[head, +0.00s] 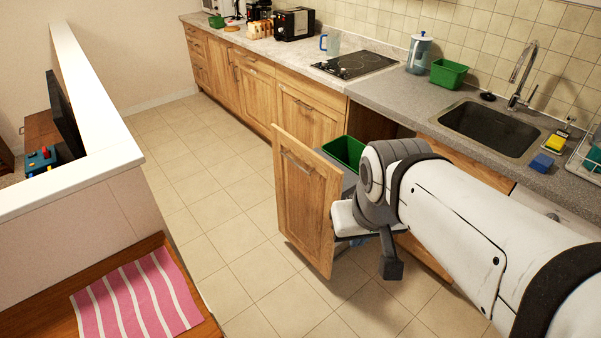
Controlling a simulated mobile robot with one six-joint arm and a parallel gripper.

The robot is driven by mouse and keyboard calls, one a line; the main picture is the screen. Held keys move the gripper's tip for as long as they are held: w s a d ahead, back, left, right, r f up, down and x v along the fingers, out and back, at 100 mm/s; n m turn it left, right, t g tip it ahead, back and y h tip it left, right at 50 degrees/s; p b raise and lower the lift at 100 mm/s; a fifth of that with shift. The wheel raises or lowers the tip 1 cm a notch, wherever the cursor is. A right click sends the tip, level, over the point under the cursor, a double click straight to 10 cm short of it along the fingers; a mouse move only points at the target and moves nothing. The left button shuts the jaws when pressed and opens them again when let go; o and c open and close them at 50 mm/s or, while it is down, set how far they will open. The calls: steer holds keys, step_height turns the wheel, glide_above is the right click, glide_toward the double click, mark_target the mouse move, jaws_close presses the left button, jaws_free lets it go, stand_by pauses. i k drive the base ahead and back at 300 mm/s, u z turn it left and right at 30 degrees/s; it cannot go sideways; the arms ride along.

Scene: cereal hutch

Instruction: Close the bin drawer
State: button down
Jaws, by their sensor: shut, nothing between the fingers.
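The bin drawer (306,203) is pulled well out from the counter, with its wooden front standing out over the tiled floor. A bar handle (297,161) is near the top of the front. A green bin (345,151) shows inside, behind the front. My gripper (391,268) is shut and empty, pointing down on the right side of the drawer. My arm hides the rear of the drawer and part of its right side. I cannot tell whether my gripper touches the drawer.
The counter (395,100) runs along the back wall with a hob (355,65), a sink (490,127) and a green tub (448,73). A low white-topped wall (93,105) and a pink striped cloth (137,297) are at left. Tiled floor (215,185) is clear between.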

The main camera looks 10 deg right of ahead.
mark_target(307, 186)
steer(key=z, duration=1.65)
steer(key=i, duration=1.25)
steer(key=z, duration=5.7)
steer(key=i, duration=0.15)
steer(key=z, duration=3.25)
steer(key=i, duration=1)
steer(key=u, duration=0.1)
